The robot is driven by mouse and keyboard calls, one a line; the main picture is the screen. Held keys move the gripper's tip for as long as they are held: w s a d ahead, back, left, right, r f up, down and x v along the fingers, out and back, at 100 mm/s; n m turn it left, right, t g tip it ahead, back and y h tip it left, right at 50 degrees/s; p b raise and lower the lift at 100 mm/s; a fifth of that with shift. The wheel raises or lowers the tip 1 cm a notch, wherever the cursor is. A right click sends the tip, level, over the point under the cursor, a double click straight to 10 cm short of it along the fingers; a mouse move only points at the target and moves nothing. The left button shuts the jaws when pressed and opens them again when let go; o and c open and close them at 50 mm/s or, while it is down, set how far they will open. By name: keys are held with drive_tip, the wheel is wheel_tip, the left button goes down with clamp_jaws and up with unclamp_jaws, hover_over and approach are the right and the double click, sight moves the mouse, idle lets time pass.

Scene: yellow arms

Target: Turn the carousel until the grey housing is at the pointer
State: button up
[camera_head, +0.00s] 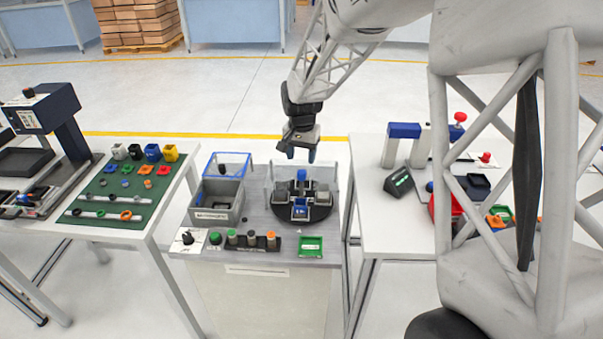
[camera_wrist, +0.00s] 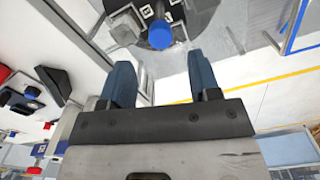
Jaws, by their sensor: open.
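The carousel (camera_head: 316,216) is a black disc on the middle table, seen low in the head view and at the top of the wrist view (camera_wrist: 148,5). Grey block-like parts stand on its left (camera_head: 281,196) and right (camera_head: 321,195), and a blue part (camera_head: 300,209) sits at its front. I cannot tell which grey part is the housing. A blue upright knob (camera_head: 301,175) shows at its back and in the wrist view (camera_wrist: 160,34).
A grey bin (camera_head: 216,211) and a blue-framed stand (camera_head: 229,163) are left of the carousel. A clear panel (camera_head: 328,174) stands behind. Side tables hold other parts.

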sight(301, 172)
drive_tip(key=shift+f, duration=3.45)
clamp_jaws()
